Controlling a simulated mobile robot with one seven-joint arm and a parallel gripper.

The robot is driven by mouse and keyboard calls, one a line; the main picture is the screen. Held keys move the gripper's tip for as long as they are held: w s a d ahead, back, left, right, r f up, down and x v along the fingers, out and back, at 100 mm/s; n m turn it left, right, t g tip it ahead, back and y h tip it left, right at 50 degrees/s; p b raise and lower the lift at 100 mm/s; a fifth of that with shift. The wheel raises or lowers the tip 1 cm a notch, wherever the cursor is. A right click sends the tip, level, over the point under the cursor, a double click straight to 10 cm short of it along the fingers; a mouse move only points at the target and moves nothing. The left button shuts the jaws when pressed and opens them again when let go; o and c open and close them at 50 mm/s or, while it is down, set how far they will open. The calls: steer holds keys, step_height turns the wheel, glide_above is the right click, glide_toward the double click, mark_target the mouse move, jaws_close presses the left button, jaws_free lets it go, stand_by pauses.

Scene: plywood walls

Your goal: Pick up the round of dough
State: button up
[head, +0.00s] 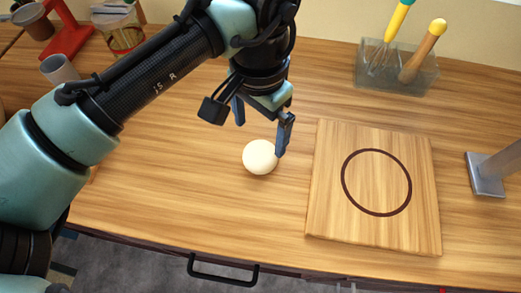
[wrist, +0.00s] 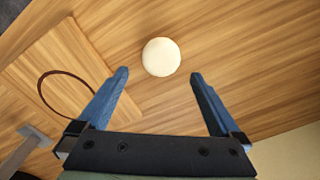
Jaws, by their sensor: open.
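The round of dough (head: 260,157) is a pale cream ball on the wooden countertop, left of the cutting board. In the wrist view the dough (wrist: 161,57) lies a little beyond the fingertips, roughly between their lines. My gripper (head: 262,138) is above and just behind the dough in the head view, fingers pointing down. In the wrist view my gripper (wrist: 157,75) is open, its two blue fingers spread wide with nothing between them. One fingertip overlaps the dough's edge in the head view; I cannot tell whether they touch.
A square board (head: 325,205) with a dark ring stands close on the right. Beyond it is a grey metal stand (head: 487,175). A clear holder (head: 420,77) with a whisk and a wooden-handled tool is at the back. The counter left of the dough is clear.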

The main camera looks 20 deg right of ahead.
mark_target(260, 159)
step_height(260, 159, down, 8)
steer(key=shift+w+r, duration=0.1)
steer(key=shift+w, duration=0.05)
stand_by(0.3)
steer(key=c, duration=1.1)
